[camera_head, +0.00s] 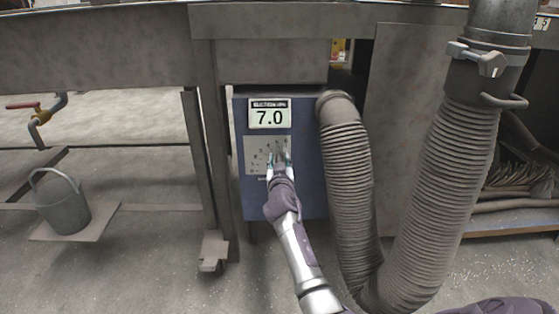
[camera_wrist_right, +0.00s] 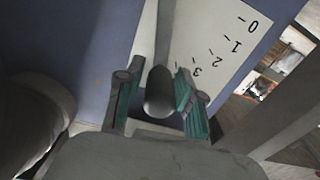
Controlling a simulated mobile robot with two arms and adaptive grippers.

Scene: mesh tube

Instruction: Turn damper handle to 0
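The damper handle (camera_wrist_right: 160,92) is a grey, rounded lever end in the right wrist view. It stands out from a white scale panel (camera_head: 256,154) on the front of a blue box (camera_head: 309,186). The digits 0 to 3 on the panel show in the wrist view. My left gripper is out of view.
Bench legs (camera_head: 214,150) stand to the left. A grey bucket (camera_head: 62,207) and a red-handled valve (camera_head: 40,116) are at far left.

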